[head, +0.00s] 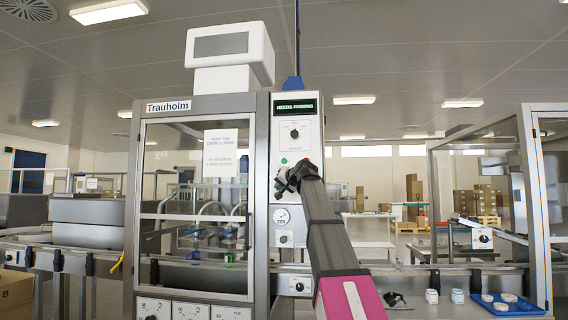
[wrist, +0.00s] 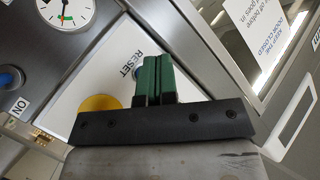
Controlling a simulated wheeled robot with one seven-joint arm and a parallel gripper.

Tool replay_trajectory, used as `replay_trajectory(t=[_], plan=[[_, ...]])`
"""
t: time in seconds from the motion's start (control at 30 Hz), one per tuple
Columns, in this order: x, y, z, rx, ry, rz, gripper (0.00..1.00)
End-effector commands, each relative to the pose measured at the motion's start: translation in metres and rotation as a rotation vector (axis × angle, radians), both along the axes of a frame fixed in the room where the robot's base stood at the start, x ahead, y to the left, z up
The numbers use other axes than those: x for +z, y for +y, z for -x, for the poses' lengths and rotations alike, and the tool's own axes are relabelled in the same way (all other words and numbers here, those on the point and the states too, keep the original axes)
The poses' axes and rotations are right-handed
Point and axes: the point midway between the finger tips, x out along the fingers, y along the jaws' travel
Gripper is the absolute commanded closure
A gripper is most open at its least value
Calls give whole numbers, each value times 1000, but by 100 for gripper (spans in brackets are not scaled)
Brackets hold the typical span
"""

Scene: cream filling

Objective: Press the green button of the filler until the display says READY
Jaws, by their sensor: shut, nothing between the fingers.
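The filler (head: 200,200) is a tall grey cabinet with a glass door and a control column on its right. Its display (head: 296,105) shows green text that reads NEEDS PRIMING. A small green spot (head: 284,161), which looks like the green button, shows on the column just above my gripper (head: 280,184). My gripper is in front of the column panel. In the wrist view my gripper (wrist: 157,62) has its green fingers shut and empty, over a white panel by the RESET label. No green button can be made out there; contact with the panel cannot be told.
A yellow round part (wrist: 100,103) is partly behind my gripper. The dial (head: 294,133) is above my gripper. A blue tray (head: 508,304) with white jars is at right.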

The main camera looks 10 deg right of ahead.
Motion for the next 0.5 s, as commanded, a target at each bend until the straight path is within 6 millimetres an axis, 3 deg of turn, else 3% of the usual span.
replay_trajectory(t=[0.03, 0.2, 0.33, 0.5], plan=[[23, 0, 1, 2, -22, -11, 100], [74, 0, 12, 9, -78, -41, 100], [96, 0, 18, 13, -100, -55, 100], [106, 0, 21, 15, -111, -61, 100]])
